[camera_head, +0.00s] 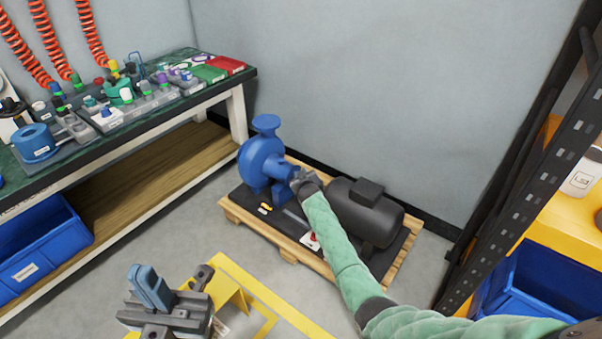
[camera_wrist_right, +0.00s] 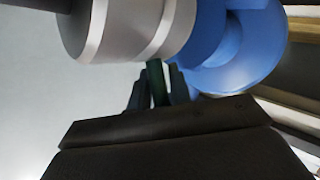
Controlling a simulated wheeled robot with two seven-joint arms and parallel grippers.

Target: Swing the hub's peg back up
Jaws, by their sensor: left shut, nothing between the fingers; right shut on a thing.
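The hub (camera_wrist_right: 125,28) is a grey metal cylinder with a bright band, next to the blue pump (camera_head: 258,160) in the right wrist view. Under it a dark green peg (camera_wrist_right: 156,82) points down toward my right gripper (camera_wrist_right: 159,92). The right gripper is shut on this peg, one finger on each side. In the head view my right gripper (camera_head: 304,181) is at the shaft between pump and motor (camera_head: 364,210), and my arm hides most of the hub there.
The pump and motor stand on a wooden pallet (camera_head: 288,252) against the wall. A workbench (camera_head: 120,137) with fittings is at left, a blue bin (camera_head: 40,250) on its lower shelf. A dark rack post (camera_head: 530,175) and another blue bin (camera_head: 540,285) are at right.

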